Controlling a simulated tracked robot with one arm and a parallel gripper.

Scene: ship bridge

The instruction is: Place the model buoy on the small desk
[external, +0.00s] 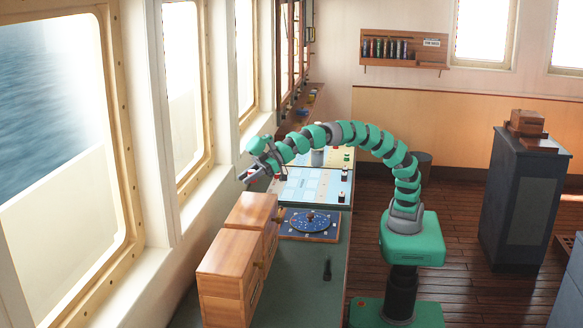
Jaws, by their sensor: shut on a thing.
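My arm arches to the left from its green base, and my gripper (252,174) is over the window side of the long green-topped counter (312,285). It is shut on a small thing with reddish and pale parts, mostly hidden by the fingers. This may be the model buoy, but it is too small to tell. It is held above the counter, near the far end of the wooden boxes. I cannot tell which piece of furniture is the small desk.
Wooden drawer boxes (228,276), a blue dial board (309,224), a dark handle (327,269) and a pale blue chart (308,187) with small pieces occupy the counter. A dark cabinet (518,200) stands right, a wooden box on top. Floor between is clear.

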